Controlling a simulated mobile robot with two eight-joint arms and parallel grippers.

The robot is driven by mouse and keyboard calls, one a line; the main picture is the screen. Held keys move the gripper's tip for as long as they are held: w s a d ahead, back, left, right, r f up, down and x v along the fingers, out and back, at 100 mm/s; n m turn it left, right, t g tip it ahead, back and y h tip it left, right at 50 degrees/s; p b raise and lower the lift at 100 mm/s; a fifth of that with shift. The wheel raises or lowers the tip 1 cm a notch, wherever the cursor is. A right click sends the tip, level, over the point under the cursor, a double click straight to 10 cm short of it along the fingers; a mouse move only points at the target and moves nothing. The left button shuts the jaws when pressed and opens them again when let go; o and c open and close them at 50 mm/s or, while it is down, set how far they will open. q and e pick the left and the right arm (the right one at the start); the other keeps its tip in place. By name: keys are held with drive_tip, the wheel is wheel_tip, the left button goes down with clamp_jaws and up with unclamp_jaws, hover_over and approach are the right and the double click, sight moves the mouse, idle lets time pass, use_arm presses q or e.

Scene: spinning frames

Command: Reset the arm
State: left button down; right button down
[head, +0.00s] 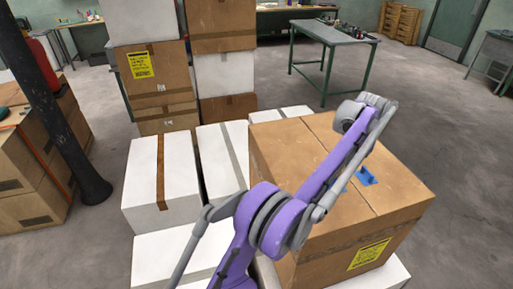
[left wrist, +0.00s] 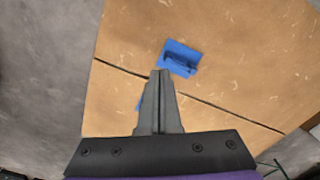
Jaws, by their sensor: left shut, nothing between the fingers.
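My left gripper (left wrist: 158,73) is shut and empty in the left wrist view, over the top of a large brown cardboard box (left wrist: 230,110). A blue piece with a raised part (left wrist: 180,57) lies on the box just beyond the fingertips. A bit of blue also shows beside the left finger, mostly hidden. In the head view my purple and grey arm reaches across the box (head: 290,150), and the blue piece (head: 367,177) shows to the right of the arm. I cannot make out the left gripper's fingers there. My right gripper is in neither view.
White boxes (head: 140,190) stand left of and below the brown box. Taller stacks of brown and white boxes (head: 225,75) rise behind. A dark post (head: 50,110) stands at the left. A green-legged table (head: 330,35) is at the back. Floor at the right is clear.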

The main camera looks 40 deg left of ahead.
use_arm(q)
drive_tip(key=shift+r, duration=0.7)
drive_tip(key=s+a+r+n+t, duration=0.1)
drive_tip(key=s+a+r+t, duration=0.1)
drive_tip(key=s, duration=0.6)
drive_tip(key=s+a+r+t, duration=0.1)
drive_tip(key=s+a, duration=0.1)
drive_tip(key=s, duration=0.5)
drive_tip(key=s+a+f+t, duration=0.1)
drive_tip(key=s+f, duration=0.5)
drive_tip(key=s, duration=0.4)
drive_tip(key=s+a+f+t, duration=0.1)
drive_tip(key=s+f, duration=0.4)
drive_tip(key=s, duration=0.5)
drive_tip(key=shift+a+f+n+t, duration=0.15)
drive_tip(key=shift+f+n+t, duration=0.25)
drive_tip(key=shift+t, duration=0.3)
